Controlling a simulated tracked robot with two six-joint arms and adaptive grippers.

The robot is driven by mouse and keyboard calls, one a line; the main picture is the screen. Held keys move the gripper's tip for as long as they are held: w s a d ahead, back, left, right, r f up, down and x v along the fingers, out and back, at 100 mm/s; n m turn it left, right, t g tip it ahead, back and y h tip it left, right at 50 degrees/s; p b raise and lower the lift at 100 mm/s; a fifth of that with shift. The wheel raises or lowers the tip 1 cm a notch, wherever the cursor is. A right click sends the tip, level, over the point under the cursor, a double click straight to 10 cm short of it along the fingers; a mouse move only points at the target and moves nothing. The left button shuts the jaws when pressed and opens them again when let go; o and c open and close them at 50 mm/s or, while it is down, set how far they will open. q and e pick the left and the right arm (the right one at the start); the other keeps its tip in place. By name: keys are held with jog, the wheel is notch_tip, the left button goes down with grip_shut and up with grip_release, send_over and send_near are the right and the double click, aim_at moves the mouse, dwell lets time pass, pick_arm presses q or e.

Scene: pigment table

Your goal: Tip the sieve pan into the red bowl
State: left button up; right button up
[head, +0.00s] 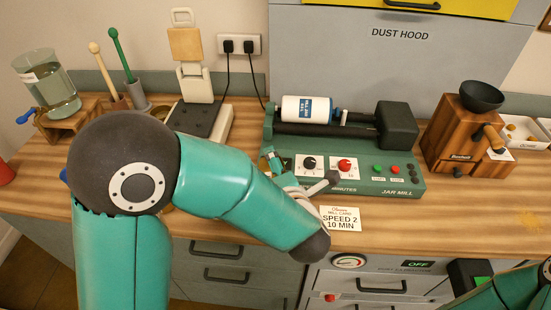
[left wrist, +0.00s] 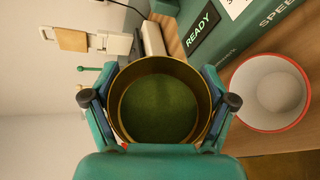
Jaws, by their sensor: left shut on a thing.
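The sieve pan (left wrist: 126,78) is a round brass-coloured pan with green powder (left wrist: 160,107) in it. It fills the middle of the left wrist view. My left gripper (left wrist: 158,101) is shut on the pan, one finger on each side. The red bowl (left wrist: 262,112), white inside with a red rim, stands on the bench to the right of the pan in the left wrist view, apart from it. Its inside looks empty. In the head view my left arm hides the pan and most of the bowl. My right gripper is out of the picture; only part of that arm shows at the lower right.
The green jar mill (head: 400,182) stands behind my left forearm, with a "SPEED 2, 10 MIN" card (head: 340,219) in front. A wooden grinder (head: 463,140) is at right. A glass jar (head: 50,85) and a pale balance-like device (head: 200,115) are at left.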

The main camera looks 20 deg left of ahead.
pick_arm(q)
jog(key=shift+d+m+p, duration=0.15)
jog(key=shift+m+p, duration=0.15)
jog(key=shift+m, duration=0.1)
jog(key=shift+d+f+m+y+b, duration=0.15)
jog(key=shift+f+m+y+b, duration=0.15)
jog(key=shift+f+y+b, duration=0.35)
jog(key=shift+w+d+f+m+y+b, duration=0.1)
jog(key=shift+d+f+m+y+b, duration=0.15)
jog(key=shift+f+m+b, duration=0.3)
jog(key=shift+w+d+f+m+y+b, duration=0.15)
jog(key=shift+f+m+y+b, duration=0.2)
jog(key=shift+m+b, duration=0.25)
jog(key=shift+w+d+f+m+t+y+b, duration=0.1)
jog(key=shift+d+f+m+t+y+b, duration=0.2)
jog(key=shift+m+b, duration=0.3)
jog(key=shift+d+f+m+t+y+b, duration=0.25)
jog(key=shift+m+t+b, duration=0.1)
jog(key=shift+m, duration=0.4)
jog(key=shift+r, duration=0.1)
